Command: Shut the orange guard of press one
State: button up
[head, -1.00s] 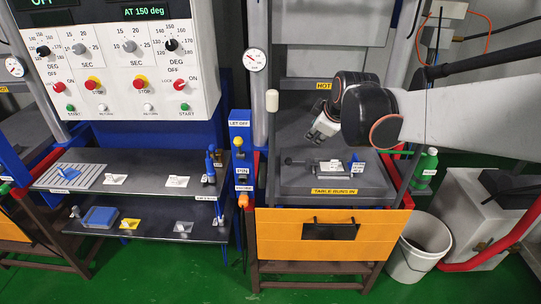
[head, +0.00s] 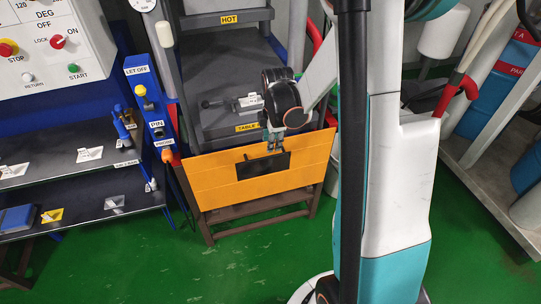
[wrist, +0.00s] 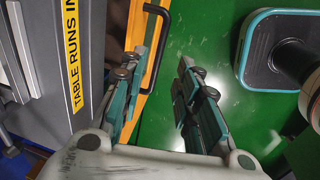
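The orange guard (head: 220,185) of the press is down at the front, below the table, and the press opening above it is uncovered. A dark rectangle with the guard's black handle (head: 263,166) is at its middle. My gripper (head: 273,149) is at the guard's top edge, just above the handle in the head view. In the wrist view my gripper (wrist: 167,50) is open, with its two fingers apart. The guard's orange edge (wrist: 142,22) and the black handle bar (wrist: 158,48) show beside and beyond the left finger. I cannot tell whether the fingers straddle the bar; no grip shows.
The press table (head: 215,127) carries a small metal piece (head: 249,103). A blue post (head: 150,110) with buttons and a shelf rack (head: 85,205) stand to the left. Blue drums (head: 496,85) and a bench are at the right.

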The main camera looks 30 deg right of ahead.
aim_at(271, 156)
jog(key=f, duration=0.2)
jog(key=w+f+b, duration=0.1)
jog(key=f, duration=0.2)
jog(key=f+b, duration=0.1)
jog(key=f, duration=0.1)
jog(key=shift+w+d+f, duration=0.15)
jog(key=shift+d+f, duration=0.05)
jog(key=shift+f, duration=0.05)
grip_shut()
